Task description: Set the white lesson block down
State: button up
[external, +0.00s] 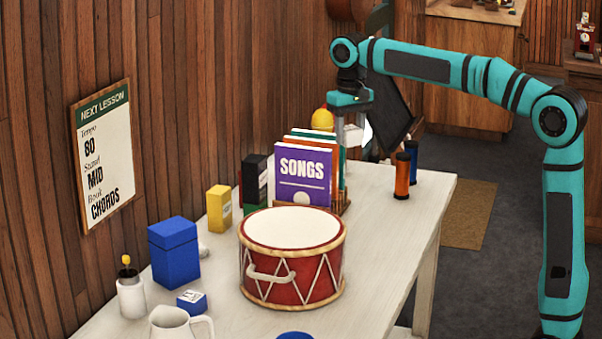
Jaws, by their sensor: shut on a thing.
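My gripper (351,122) is at the far end of the table, pointing down behind the song books. It is shut on the white lesson block (353,138), of which only a small pale part shows between and below the fingers. The books hide its lower part, so I cannot tell whether it touches the table. A lesson board (104,155) on the wood wall reads Tempo 80, Stand MID, Book CHORDS.
The right table edge is mostly clear.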

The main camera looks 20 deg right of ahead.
jog(key=w+d+m, duration=0.3)
jog(key=w+d, duration=0.2)
jog(key=w, duration=0.4)
jog(key=w+d+m, duration=0.2)
jog(key=w+d, duration=0.3)
jog(key=w, duration=0.4)
jog(key=m, duration=0.5)
send_over(366, 176)
notch_tip(366, 176, down, 19)
jog(key=shift+f, duration=0.2)
jog(key=shift+w+f, duration=0.1)
jog(key=shift+f, duration=2.1)
jog(key=shift+f, duration=0.1)
jog(key=o, duration=1)
